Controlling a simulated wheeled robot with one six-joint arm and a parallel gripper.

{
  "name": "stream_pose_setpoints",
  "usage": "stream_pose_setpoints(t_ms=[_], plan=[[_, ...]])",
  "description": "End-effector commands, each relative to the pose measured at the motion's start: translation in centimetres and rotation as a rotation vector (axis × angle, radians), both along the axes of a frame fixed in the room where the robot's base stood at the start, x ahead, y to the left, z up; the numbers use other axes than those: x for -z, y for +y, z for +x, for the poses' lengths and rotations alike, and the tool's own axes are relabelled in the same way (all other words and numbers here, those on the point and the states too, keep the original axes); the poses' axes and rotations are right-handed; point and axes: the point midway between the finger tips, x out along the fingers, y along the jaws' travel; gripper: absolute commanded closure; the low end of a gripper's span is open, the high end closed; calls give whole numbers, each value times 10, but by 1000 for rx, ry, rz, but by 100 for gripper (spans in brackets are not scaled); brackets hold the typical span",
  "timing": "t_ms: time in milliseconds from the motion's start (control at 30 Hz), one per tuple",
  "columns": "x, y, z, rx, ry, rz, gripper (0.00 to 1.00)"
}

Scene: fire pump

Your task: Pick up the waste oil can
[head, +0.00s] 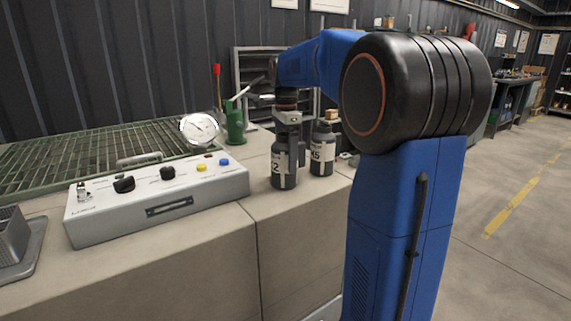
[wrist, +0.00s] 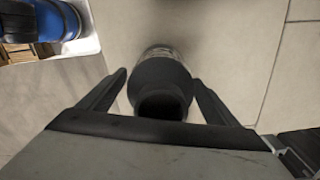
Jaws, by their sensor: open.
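My gripper (head: 288,140) points down over a dark grey bottle-shaped can (head: 284,168) with a white label ending in "2", standing on the counter. In the wrist view my gripper (wrist: 161,86) is open, with one finger on each side of a dark round can (wrist: 160,72); small gaps show beside it. A second dark can (head: 322,155), labelled "K5" or similar, stands just to the right. I cannot tell from the labels which one is the waste oil can.
A grey control box (head: 155,205) with knobs and buttons sits left on the counter (head: 290,225). A round gauge (head: 199,128) and a green grating (head: 60,155) are behind it. The counter in front of the cans is clear.

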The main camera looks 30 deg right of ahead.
Motion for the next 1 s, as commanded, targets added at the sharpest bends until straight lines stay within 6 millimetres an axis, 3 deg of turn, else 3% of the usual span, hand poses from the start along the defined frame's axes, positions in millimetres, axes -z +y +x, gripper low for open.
stream_pose_setpoints(t_ms=[133,367,467,600,867,1000], plan=[[11,0,0,0,1,0,16],[12,0,0,0,0,0,16],[12,0,0,0,0,0,35],[12,0,0,0,0,0,69],[11,0,0,0,-1,0,69],[-1,0,1,0,-3,-1,69]])
